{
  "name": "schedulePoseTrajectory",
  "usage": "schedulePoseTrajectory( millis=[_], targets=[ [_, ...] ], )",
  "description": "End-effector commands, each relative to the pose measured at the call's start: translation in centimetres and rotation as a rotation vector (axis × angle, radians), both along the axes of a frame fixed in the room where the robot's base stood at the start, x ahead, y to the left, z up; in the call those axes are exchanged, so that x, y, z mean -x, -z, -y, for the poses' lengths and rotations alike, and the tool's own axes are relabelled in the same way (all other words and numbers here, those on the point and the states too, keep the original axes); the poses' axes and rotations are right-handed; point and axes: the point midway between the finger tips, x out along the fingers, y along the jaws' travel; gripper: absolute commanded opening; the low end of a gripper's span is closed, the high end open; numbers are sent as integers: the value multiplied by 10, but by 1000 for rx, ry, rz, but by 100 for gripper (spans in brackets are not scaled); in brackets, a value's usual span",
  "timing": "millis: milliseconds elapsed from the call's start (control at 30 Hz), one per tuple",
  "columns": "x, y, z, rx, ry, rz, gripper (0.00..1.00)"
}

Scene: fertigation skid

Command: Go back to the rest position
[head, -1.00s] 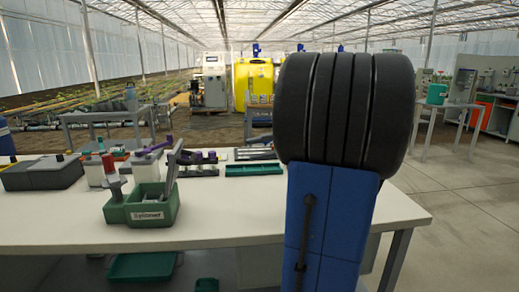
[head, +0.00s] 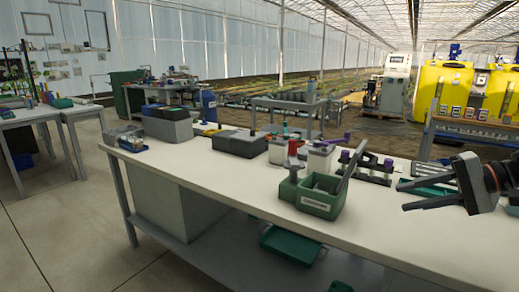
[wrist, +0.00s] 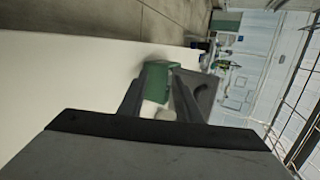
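My gripper (head: 401,197) is at the right edge of the head view, above the right part of the white workbench (head: 232,187). Its two dark fingers point left and stand apart, with nothing visible between their tips. In the wrist view my gripper (wrist: 162,74) also shows its fingers spread, with a green bin (wrist: 155,84) beyond them. In the head view the green bin (head: 320,207) stands on the bench left of my gripper, clear of it. Most of my arm is outside the head view.
A red-topped bottle (head: 292,160), a purple-handled item (head: 340,140), a dark rack (head: 367,168) and dark grey boxes (head: 168,124) stand on the bench. A green tray (head: 291,243) lies below. Another table (head: 38,115) is at far left. The floor at front left (head: 70,235) is clear.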

Motion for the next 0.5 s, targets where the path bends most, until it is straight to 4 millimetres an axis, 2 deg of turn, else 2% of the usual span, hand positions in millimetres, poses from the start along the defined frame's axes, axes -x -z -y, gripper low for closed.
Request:
schedulePoseTrajectory(
  millis=[33,200,300,500],
  targets=[
    [5,9,-19,43,-26,-27,31],
    [25,44,-60,196,-82,-114,31],
    [40,63,-78,293,-113,-148,31],
    [69,98,-102,495,-168,-177,31]
  ],
)
